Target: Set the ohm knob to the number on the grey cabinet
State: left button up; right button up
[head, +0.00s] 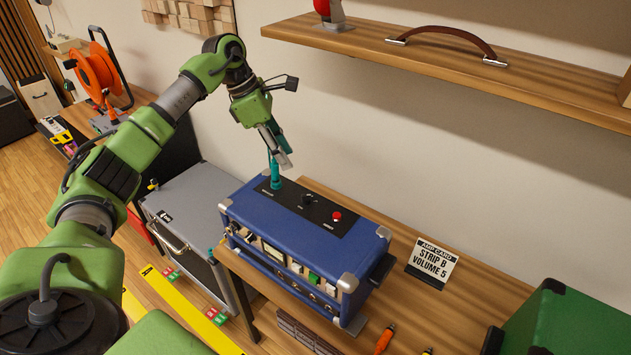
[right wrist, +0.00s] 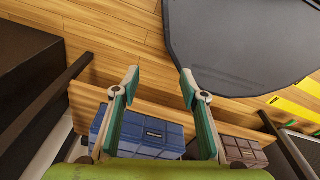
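A blue amp (head: 300,236) stands on the wooden bench. Its black top panel (head: 325,213) carries a black knob (head: 308,199) and a red knob or button (head: 337,215); the panel's print is too small to read. My left gripper (head: 277,178) points down at the panel's left end, its tip at or just above the surface. It hides what is beneath, and its grip is unclear. The grey cabinet (head: 192,205) stands left of the amp with a small black label (head: 165,216), which I cannot read. My right gripper (right wrist: 158,80) is open and empty.
A card (head: 432,263) reading "AMP CARD, STRIP B, VOLUME 5" stands right of the amp. A green case (head: 565,322) is at the lower right. A wooden shelf (head: 450,60) overhangs the back. An orange cable reel (head: 97,70) is at the far left.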

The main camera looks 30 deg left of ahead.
pick_arm(q)
jog(key=p, duration=0.3)
send_near(306, 195)
jog(key=f, duration=0.2)
jog(key=x, duration=0.4)
jog(key=p+x, duration=0.1)
jog(key=shift+w+d+f, duration=0.2)
jog(key=shift+d, duration=0.25)
jog(key=shift+f, duration=0.3)
jog(key=shift+w+d+f, duration=0.1)
jog(key=shift+f, duration=0.15)
grip_shut()
pick_arm(e)
jog(key=s+r, duration=0.4)
jog(key=shift+r, duration=0.2)
